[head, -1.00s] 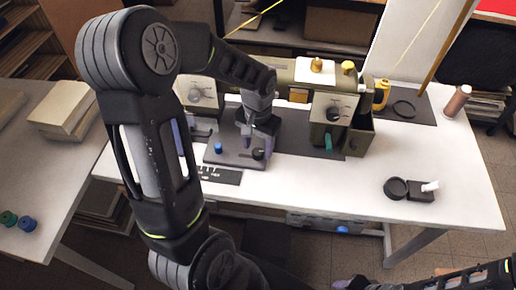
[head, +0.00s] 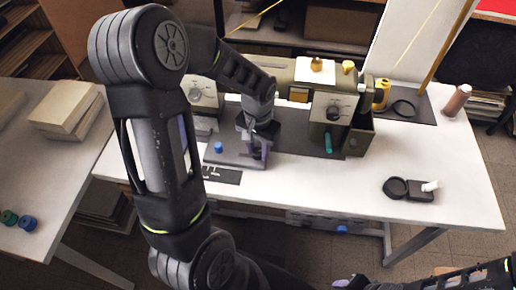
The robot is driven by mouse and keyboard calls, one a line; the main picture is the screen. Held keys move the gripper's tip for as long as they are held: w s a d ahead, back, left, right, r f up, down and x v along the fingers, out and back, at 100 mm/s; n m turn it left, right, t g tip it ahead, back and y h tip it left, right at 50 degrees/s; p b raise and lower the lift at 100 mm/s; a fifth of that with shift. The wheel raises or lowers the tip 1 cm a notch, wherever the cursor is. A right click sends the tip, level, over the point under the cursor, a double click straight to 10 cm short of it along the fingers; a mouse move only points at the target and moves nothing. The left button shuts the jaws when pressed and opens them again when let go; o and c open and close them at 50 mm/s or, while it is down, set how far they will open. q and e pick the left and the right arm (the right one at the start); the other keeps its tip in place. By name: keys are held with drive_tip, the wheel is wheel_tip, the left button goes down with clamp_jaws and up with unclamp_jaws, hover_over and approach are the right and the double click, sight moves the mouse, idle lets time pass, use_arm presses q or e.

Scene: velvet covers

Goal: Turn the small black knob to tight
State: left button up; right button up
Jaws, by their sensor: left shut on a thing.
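My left gripper (head: 258,151) points down over the right end of a small grey plate (head: 229,160) on the bench. It is shut on the small black knob, which its fingers and wrist hide almost fully. I cannot tell how far the knob is turned. A blue knob (head: 218,147) stands free at the plate's left. My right gripper (head: 352,283) is only partly in view at the bottom edge, far from the plate, and its jaws cannot be made out.
A olive machine with grey dial boxes (head: 333,107) and a teal handle (head: 328,142) stands just right of and behind the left gripper. A black labelled strip (head: 222,174) lies in front of the plate. The white bench (head: 310,183) is clear at front middle.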

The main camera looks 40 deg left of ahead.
use_arm(q)
clamp_jaws()
drive_tip(key=shift+m, duration=0.3)
drive_tip(key=m, duration=0.9)
drive_tip(key=shift+m, duration=0.3)
drive_tip(key=shift+m+p, duration=0.35)
drive_tip(key=shift+m, duration=1.65)
drive_tip(key=o, duration=0.9)
unclamp_jaws()
